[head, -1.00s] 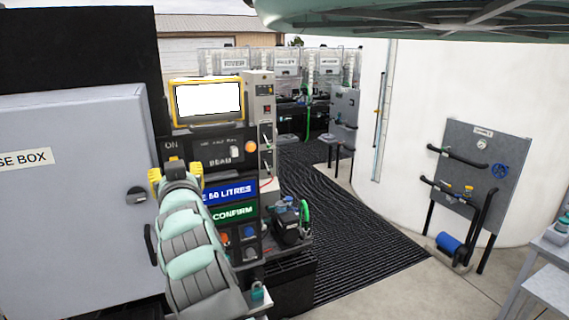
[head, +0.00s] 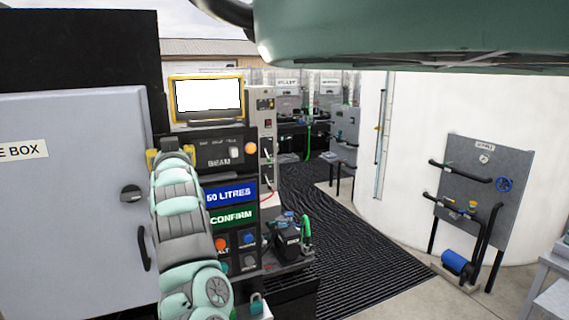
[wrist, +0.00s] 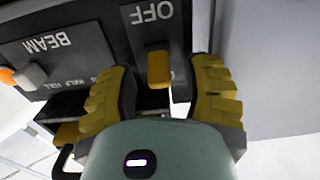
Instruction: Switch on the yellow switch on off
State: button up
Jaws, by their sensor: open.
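The yellow switch (wrist: 158,69) is on a dark panel, with the label OFF beside it in the wrist view, where the lettering appears upside down. My gripper (wrist: 161,66) is open, with one yellow padded finger on each side of the switch. A gap shows between the switch and each finger. In the head view my gripper (head: 170,153) is at the left edge of the control stand, below and left of the screen. There my arm and gripper hide the switch. Whether the fingers touch the panel is unclear.
The BEAM panel (head: 222,148), with a white rocker and an orange knob, adjoins the switch. Blue 50 LITRES (head: 230,193) and green CONFIRM (head: 231,216) plates are below. A yellow-framed screen (head: 207,77) is above. A grey box (head: 70,220) stands close on the left.

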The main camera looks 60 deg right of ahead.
jog(key=shift+o, duration=0.2)
grip_shut()
dwell(0.3)
